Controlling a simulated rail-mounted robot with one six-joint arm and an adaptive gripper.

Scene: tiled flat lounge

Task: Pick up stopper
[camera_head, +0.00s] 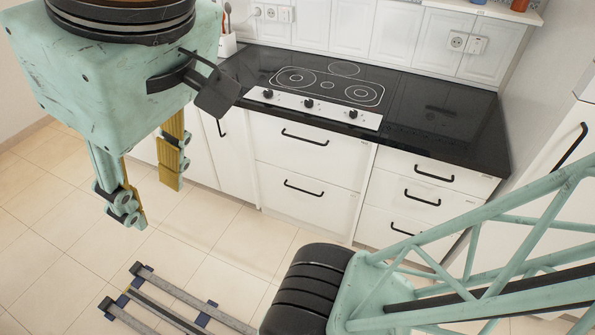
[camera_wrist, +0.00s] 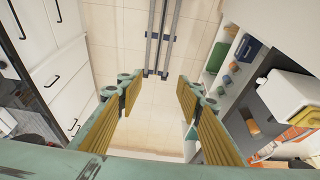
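I cannot make out a stopper for certain in either view. My gripper (camera_head: 153,190) hangs at the left in the head view, over the tiled floor and in front of the cabinets. Its yellow-padded fingers are spread wide.
A black counter (camera_head: 438,110) with a cooktop (camera_head: 328,85) runs along the wall above white drawers (camera_head: 310,160). In the wrist view, shelves at the right hold a blue container (camera_wrist: 248,50), small round items (camera_wrist: 232,66) and a white box (camera_wrist: 285,92). The floor is mostly clear.

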